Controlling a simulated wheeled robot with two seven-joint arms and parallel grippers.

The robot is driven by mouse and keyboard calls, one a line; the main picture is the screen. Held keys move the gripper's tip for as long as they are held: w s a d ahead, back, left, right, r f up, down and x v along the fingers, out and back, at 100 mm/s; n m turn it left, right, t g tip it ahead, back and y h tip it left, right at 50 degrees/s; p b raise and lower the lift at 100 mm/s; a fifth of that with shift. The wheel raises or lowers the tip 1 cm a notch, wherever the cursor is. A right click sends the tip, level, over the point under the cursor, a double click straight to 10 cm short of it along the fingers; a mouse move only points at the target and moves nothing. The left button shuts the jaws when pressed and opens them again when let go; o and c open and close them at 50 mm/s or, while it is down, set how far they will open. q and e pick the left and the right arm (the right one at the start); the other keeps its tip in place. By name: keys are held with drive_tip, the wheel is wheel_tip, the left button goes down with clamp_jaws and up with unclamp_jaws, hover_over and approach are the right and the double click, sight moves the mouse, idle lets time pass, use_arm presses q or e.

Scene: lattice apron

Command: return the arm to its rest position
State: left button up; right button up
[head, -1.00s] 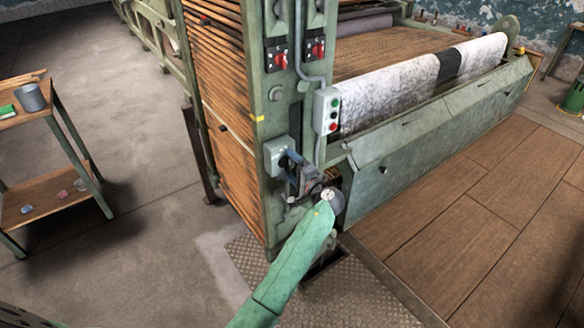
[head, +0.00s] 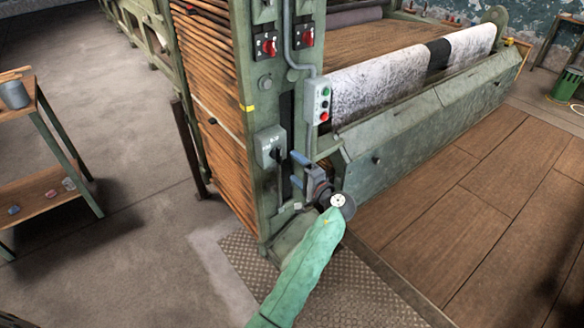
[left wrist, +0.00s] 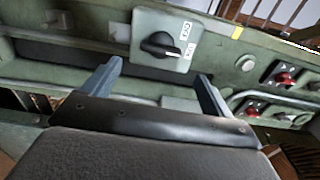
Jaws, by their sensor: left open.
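My left gripper (head: 298,170) is at the end of my green-sleeved arm, in front of the green machine post. Its two bluish-grey fingers are spread, with nothing between them. In the left wrist view the open gripper (left wrist: 160,85) points at the post, with a clear gap between its fingers. A grey switch box (head: 266,146) with a black rotary knob (head: 277,152) is on the post, just left of the fingers and apart from them. In the left wrist view the knob (left wrist: 162,45) shows beyond the fingers, beside a white label. My right gripper is not in view.
A push-button box (head: 319,100) and red switches (head: 268,46) are on the machine above my gripper. The machine's green front cover (head: 410,130) extends right. A wooden-topped trolley (head: 45,190) stands far left. Open floor (head: 140,150) lies between trolley and machine.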

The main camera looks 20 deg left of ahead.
use_arm(q)
drive_tip(key=shift+s+d, duration=0.2)
drive_tip(key=shift+d, duration=0.05)
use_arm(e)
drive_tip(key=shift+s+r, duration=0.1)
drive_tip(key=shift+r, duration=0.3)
use_arm(q)
drive_tip(key=s+f+n+g+h, duration=0.2)
drive_tip(key=s+f+h, duration=0.3)
drive_tip(key=s, duration=1)
drive_tip(key=s+f+n+g+h, duration=0.2)
drive_tip(key=s+f+g+h, duration=0.2)
drive_tip(key=s+f, duration=0.4)
drive_tip(key=s+f+n+g+h, duration=0.1)
drive_tip(key=s+f+g+h, duration=0.2)
drive_tip(key=s, duration=1.9)
wheel_tip(320, 180, down, 3)
drive_tip(key=h, duration=0.3)
drive_tip(key=shift+s+d+f+n+g, duration=0.2)
drive_tip(key=shift+s+d+n+g, duration=0.1)
drive_tip(key=shift+s+d+n, duration=0.1)
